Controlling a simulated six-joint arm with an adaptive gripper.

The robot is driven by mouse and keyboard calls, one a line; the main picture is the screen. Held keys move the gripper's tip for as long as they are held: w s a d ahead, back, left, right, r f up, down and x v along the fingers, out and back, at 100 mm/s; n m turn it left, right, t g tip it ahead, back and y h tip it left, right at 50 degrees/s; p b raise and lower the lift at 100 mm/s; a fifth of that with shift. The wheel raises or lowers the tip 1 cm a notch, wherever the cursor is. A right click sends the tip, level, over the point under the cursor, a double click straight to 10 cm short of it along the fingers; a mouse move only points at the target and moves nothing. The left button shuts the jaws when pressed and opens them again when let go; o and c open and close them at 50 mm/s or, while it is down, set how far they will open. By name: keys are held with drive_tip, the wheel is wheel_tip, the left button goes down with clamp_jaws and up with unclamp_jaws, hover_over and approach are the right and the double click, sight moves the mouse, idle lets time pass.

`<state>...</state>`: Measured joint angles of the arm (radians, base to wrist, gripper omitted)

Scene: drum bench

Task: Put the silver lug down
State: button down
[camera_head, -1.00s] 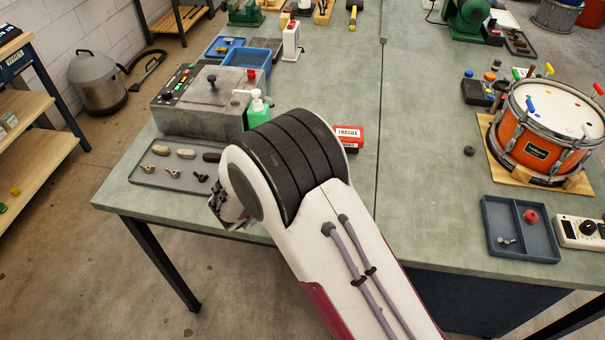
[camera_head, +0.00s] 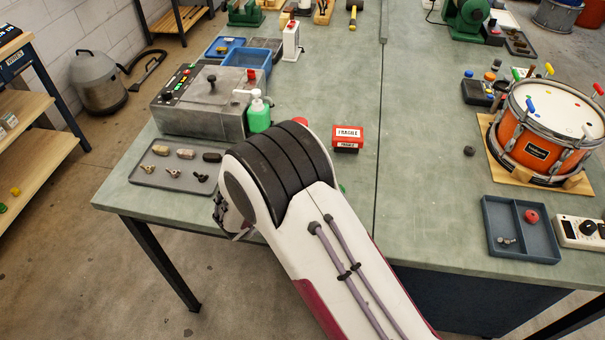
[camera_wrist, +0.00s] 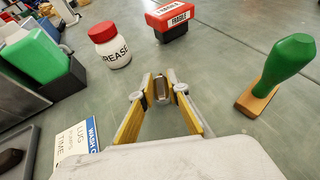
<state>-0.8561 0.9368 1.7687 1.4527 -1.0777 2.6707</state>
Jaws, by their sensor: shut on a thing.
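In the wrist view, my gripper (camera_wrist: 161,100) is shut on the silver lug (camera_wrist: 162,88), a small metal piece held between the tips of its yellow fingers. The lug is over the green bench top (camera_wrist: 195,60); I cannot tell whether it touches the surface. In the head view my arm hides both the gripper fingers and the lug.
Around the gripper stand a grease jar (camera_wrist: 110,48), a red FRAGILE box (camera_wrist: 172,20), a green-handled stamp-like tool (camera_wrist: 280,72) and a blue-and-white card (camera_wrist: 80,148). A grey tray (camera_head: 172,181) with several small parts lies left. Bench surface between them is clear.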

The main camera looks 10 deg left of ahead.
drive_tip(key=shift+f, duration=0.15)
drive_tip(key=c, duration=2)
unclamp_jaws()
drive_tip(key=shift+o, duration=0.2)
drive_tip(key=shift+r, duration=0.2)
drive_tip(key=v, duration=1.2)
